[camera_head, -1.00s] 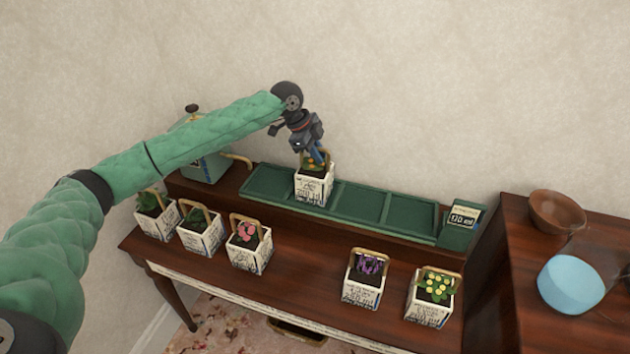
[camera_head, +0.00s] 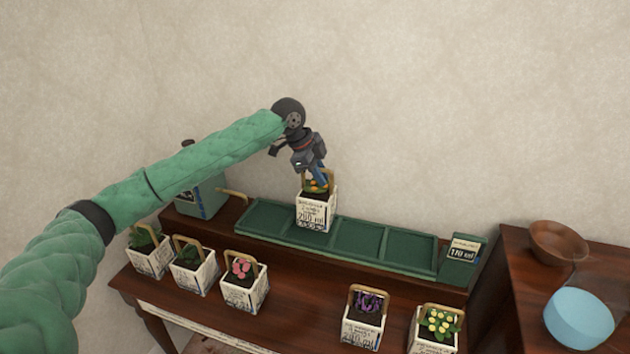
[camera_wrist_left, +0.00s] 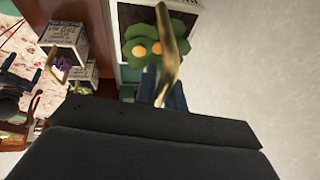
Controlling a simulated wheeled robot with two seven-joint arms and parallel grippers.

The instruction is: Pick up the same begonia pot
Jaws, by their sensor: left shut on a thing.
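A white cube pot with orange flowers (camera_head: 316,212) is at the second compartment from the left of the green tray (camera_head: 270,230). Its label seems to read 200 ml. My left gripper (camera_head: 318,176) is shut on this pot's gold handle, from above. In the left wrist view my fingers (camera_wrist_left: 163,92) are at the gold handle (camera_wrist_left: 168,50), with the green leaves and orange blooms just beyond. The pot looks upright; I cannot tell whether its base is clear of the tray. My right gripper is not in view.
Other handled pots stand on the lower shelf: green-leaved ones (camera_head: 150,260) and a pink one (camera_head: 245,288) at left, purple (camera_head: 363,328) and yellow (camera_head: 434,335) at right. A green can (camera_head: 203,198) stands behind. A small display (camera_head: 463,252) is at the tray's right end.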

